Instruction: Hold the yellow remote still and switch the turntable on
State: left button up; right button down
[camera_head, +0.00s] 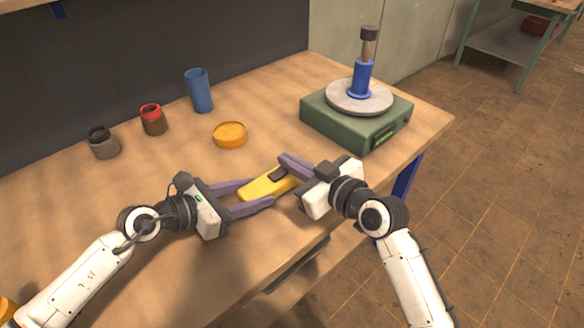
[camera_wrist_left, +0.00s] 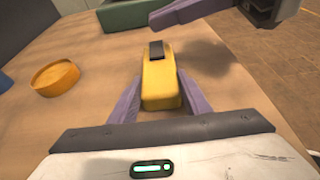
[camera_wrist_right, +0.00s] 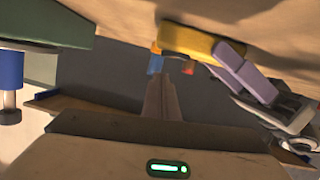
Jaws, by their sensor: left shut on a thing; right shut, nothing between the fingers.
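The yellow remote (camera_head: 265,186) lies near the table's front edge, with a dark pad (camera_wrist_left: 156,49) at its far end. My left gripper (camera_head: 258,194) is shut on the remote, one finger along each side. My right gripper (camera_head: 283,158) is shut and empty, its fingertips close to the remote's dark-pad end. In the left wrist view the right fingers (camera_wrist_left: 178,13) show beyond the pad; I cannot tell whether they touch it. The turntable (camera_head: 352,124) is a green box with a grey disc, carrying a blue stand (camera_head: 361,78) with a dark-topped piece.
An orange round dish (camera_head: 230,136), a blue cup (camera_head: 199,91), a red-rimmed jar (camera_head: 153,121) and a dark grey jar (camera_head: 103,143) stand on the wooden table (camera_head: 60,210). The table's front edge runs beneath my right arm. The tabletop between dish and turntable is clear.

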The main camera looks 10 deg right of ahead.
jog(key=shift+d+f, duration=0.15)
jog(key=shift+f, duration=0.85)
